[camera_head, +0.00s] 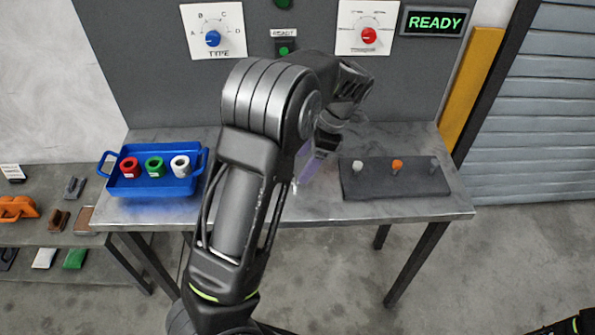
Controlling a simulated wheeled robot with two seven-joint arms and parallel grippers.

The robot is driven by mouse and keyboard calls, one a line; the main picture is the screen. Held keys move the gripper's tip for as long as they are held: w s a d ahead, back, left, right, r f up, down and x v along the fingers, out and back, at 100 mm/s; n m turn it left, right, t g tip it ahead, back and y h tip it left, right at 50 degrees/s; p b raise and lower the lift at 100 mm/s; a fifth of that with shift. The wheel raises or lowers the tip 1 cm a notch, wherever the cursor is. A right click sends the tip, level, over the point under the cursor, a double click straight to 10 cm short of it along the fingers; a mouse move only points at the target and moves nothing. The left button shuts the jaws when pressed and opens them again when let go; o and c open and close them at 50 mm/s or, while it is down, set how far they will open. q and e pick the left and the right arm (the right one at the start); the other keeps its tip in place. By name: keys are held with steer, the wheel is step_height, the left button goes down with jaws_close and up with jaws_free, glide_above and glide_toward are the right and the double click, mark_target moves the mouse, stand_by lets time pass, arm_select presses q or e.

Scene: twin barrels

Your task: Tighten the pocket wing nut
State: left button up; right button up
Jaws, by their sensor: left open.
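I cannot pick out the pocket wing nut with certainty. A dark block (405,187) on the right of the table holds a white-topped peg (357,166), an orange-topped peg (397,165) and a grey one (434,163); they are too small to read their shape. My left arm crosses the middle of the view. Its gripper (308,172) points down over the table, left of the block and apart from it. A purple tint covers its fingers, which are partly hidden by the arm. It is open, with nothing visible between the fingers.
A blue tray (153,188) holds a red ring (130,167), a green ring (154,167) and a white ring (180,166). A grey panel behind carries a blue knob (213,38), a red knob (369,36) and a READY display (434,22). A low shelf stands left.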

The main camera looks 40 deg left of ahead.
mark_target(295, 182)
arm_select(q)
steer(key=p+x, duration=0.1)
steer(key=x, duration=0.4)
steer(key=shift+f, duration=0.15)
steer(key=c, duration=1.4)
steer(key=shift+m, duration=0.3)
